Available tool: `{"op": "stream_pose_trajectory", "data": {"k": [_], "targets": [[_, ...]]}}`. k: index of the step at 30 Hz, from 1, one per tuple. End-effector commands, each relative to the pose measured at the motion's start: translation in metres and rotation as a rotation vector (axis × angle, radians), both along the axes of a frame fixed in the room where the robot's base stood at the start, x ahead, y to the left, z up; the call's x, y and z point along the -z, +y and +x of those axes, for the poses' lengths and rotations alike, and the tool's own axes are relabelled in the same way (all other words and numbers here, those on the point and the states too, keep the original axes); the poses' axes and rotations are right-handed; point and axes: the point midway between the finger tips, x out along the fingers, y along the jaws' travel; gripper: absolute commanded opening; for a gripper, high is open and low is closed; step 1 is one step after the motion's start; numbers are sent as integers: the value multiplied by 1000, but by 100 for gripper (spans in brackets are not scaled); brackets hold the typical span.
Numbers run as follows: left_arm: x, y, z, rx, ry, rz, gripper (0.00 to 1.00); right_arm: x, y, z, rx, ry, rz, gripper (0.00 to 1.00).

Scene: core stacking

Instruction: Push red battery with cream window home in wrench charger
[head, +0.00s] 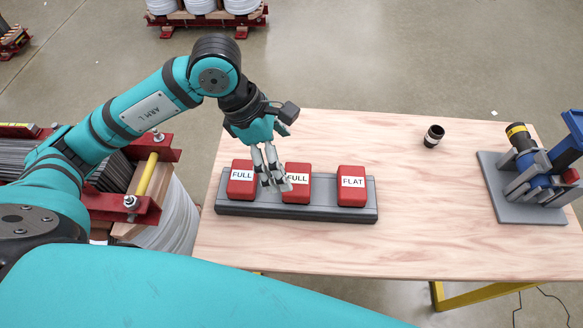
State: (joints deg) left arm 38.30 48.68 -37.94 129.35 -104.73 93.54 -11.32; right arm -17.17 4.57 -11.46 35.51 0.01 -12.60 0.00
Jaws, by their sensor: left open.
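Three red batteries sit in a row in the dark grey charger (300,211), each with a pale label: the left battery (241,190) reads FULL, the middle battery (300,194) reads FULL, and the right battery (352,198) reads FLAT. I cannot tell from here which one has the cream window, or how deep each sits. My left gripper (275,187) is open, fingers pointing down, over the left side of the middle battery and the gap beside it. Its fingers cover part of the middle battery and its label. Contact cannot be told. My right gripper is not in view.
A blue tool in a grey stand (525,210) is at the table's right end. A small black cup-like part (434,136) stands at the back right. The wooden table (420,225) is clear between charger and stand. Red racks with reels (165,215) are at the left.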

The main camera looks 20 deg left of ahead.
Motion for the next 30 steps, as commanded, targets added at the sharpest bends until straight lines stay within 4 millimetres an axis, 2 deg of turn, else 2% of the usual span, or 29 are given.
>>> {"op": "stream_pose_trajectory", "data": {"k": [3, 7, 24, 30], "targets": [[-19, 8, -1, -2, -4, 1, 100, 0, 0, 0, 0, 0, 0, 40], [-30, 12, -2, -2, -1, 0, 100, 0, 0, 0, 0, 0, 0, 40], [-34, 13, -3, 0, 0, 0, 100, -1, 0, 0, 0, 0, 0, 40], [-48, 13, -3, 0, 0, -1, 100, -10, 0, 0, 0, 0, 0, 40]]}}
